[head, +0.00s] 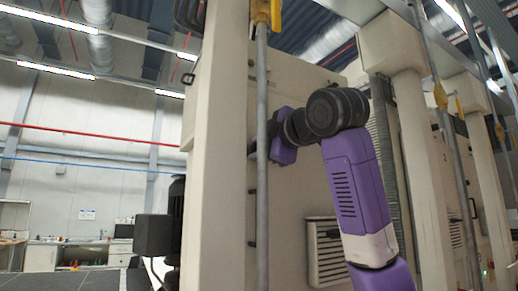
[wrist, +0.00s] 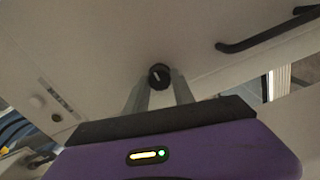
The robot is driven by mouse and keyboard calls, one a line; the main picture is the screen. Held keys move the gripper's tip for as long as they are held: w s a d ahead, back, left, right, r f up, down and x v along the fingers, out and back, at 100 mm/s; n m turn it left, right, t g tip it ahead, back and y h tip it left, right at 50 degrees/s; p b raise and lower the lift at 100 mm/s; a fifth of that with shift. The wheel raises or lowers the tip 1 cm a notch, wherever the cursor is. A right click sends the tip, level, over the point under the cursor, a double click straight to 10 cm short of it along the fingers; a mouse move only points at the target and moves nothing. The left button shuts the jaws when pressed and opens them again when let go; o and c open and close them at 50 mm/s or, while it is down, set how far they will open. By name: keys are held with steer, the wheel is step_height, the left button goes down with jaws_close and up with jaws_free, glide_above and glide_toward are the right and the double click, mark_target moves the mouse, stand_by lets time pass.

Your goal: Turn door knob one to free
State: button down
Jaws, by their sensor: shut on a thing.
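Door knob one (wrist: 159,76), a small round black knob with a pale mark line, sits on the cream door panel (wrist: 110,45) in the wrist view. My gripper (wrist: 158,85) has its two grey fingers on either side of the knob and is shut on it. The mark line on the knob is short and looks a little tilted. In the head view my purple and black arm reaches up to the cream cabinet (head: 225,125). The gripper's fingertips and the knob are hidden there behind the pipe and post.
A black bar handle (wrist: 265,30) is to the right of the knob. A grey vertical pipe (head: 262,190) and a cream post (head: 212,180) stand close to my wrist. A louvred vent (head: 327,250) is lower down. Workbenches (head: 75,255) are far left.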

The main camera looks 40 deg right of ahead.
steer(key=shift+d, duration=0.1)
stand_by(0.3)
steer(key=c, duration=1.1)
jaws_free()
steer(key=shift+o, duration=0.2)
steer(key=b+v, duration=0.2)
steer(key=v, duration=0.6)
steer(key=shift+w, duration=0.1)
